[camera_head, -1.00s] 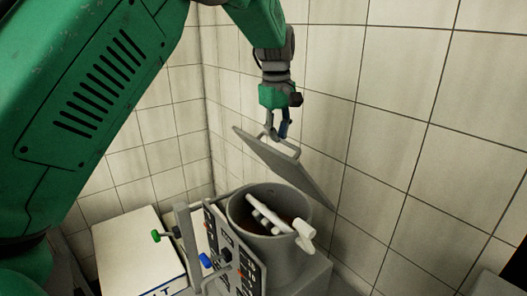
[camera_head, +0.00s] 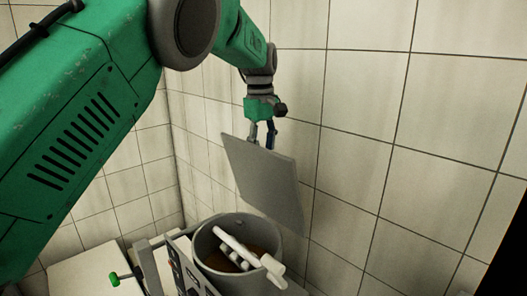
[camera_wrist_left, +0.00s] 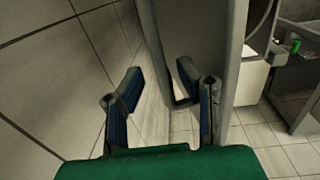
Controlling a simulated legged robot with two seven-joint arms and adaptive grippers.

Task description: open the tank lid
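The tank lid (camera_head: 265,182) is a flat grey plate standing steeply tilted above the back of the tank. The round grey tank (camera_head: 208,262) stands uncovered, with a white paddle-like stirrer (camera_head: 238,248) and brownish contents inside. My left gripper (camera_head: 262,135) is at the lid's upper edge. In the left wrist view the two blue-padded fingers (camera_wrist_left: 160,78) are apart. The lid (camera_wrist_left: 213,50) and its dark handle (camera_wrist_left: 181,102) are beside the right-hand finger, which partly hides the handle. I cannot tell whether that finger touches it. My right gripper is not in view.
A white box (camera_head: 85,275) is at lower left. Tiled walls (camera_head: 370,115) close in behind and to the right of the lid.

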